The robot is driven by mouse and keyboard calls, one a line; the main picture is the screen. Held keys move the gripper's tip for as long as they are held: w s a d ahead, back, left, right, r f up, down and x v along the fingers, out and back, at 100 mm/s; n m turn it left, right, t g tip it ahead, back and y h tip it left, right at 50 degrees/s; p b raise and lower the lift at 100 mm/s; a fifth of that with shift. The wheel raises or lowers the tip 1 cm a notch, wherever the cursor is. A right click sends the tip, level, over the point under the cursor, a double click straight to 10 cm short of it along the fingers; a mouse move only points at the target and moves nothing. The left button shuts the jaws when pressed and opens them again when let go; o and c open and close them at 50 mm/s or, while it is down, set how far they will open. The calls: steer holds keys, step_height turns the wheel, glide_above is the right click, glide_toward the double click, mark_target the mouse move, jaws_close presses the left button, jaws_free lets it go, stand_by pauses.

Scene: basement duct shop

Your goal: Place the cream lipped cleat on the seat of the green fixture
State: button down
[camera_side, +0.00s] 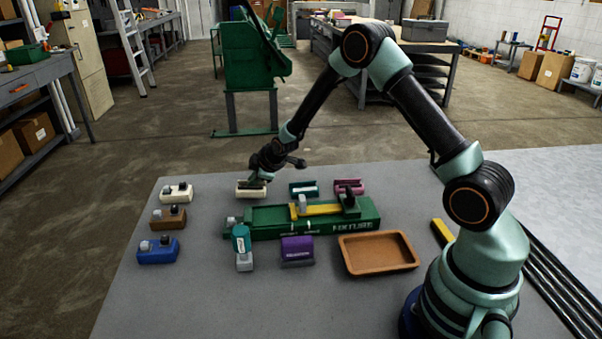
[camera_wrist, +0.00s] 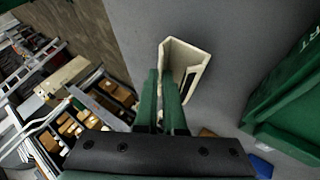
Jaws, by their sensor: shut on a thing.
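The cream lipped cleat (camera_side: 251,191) is a channel-shaped piece at the back of the grey table, behind the left part of the green fixture. My gripper (camera_side: 257,179) is over it from above. In the wrist view my gripper's green fingers (camera_wrist: 165,100) are closed on one wall of the cleat (camera_wrist: 193,57). Whether the cleat touches the table is hard to tell. The green fixture (camera_side: 350,224) is a long block with a yellow bar and a dark clamp on its right part; its left part (camera_side: 268,216) looks bare. The fixture also shows at right in the wrist view (camera_wrist: 290,115).
A teal channel piece (camera_side: 303,188) and a magenta one (camera_side: 349,185) stand right of the cleat. Cream (camera_side: 175,195), brown (camera_side: 168,219) and blue (camera_side: 157,255) blocks line the left. Teal-grey (camera_side: 242,250) and purple (camera_side: 297,249) pieces and a brown tray (camera_side: 378,268) lie in front of the fixture.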

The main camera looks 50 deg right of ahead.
steer(key=shift+f, duration=0.7)
steer(key=shift+f, duration=0.15)
steer(key=c, duration=1)
jaws_free()
steer(key=shift+f, duration=0.15)
steer(key=s+a+r+m, duration=0.2)
steer(key=s+a+r, duration=0.1)
steer(key=s+r, duration=0.6)
steer(key=s+a+r+m, duration=0.25)
steer(key=s+r, duration=0.35)
steer(key=r, duration=0.4)
steer(key=s+a+r+m+g, duration=0.1)
steer(key=s+a+r+m, duration=0.1)
steer(key=s, duration=0.4)
steer(key=s+a+r+m+g+y, duration=0.1)
steer(key=s+a+r, duration=0.1)
steer(key=s, duration=0.5)
steer(key=shift+r+m, duration=0.35)
steer(key=shift+r, duration=0.15)
steer(key=shift+s+a, duration=0.15)
steer(key=shift+s, duration=0.25)
steer(key=c, duration=0.4)
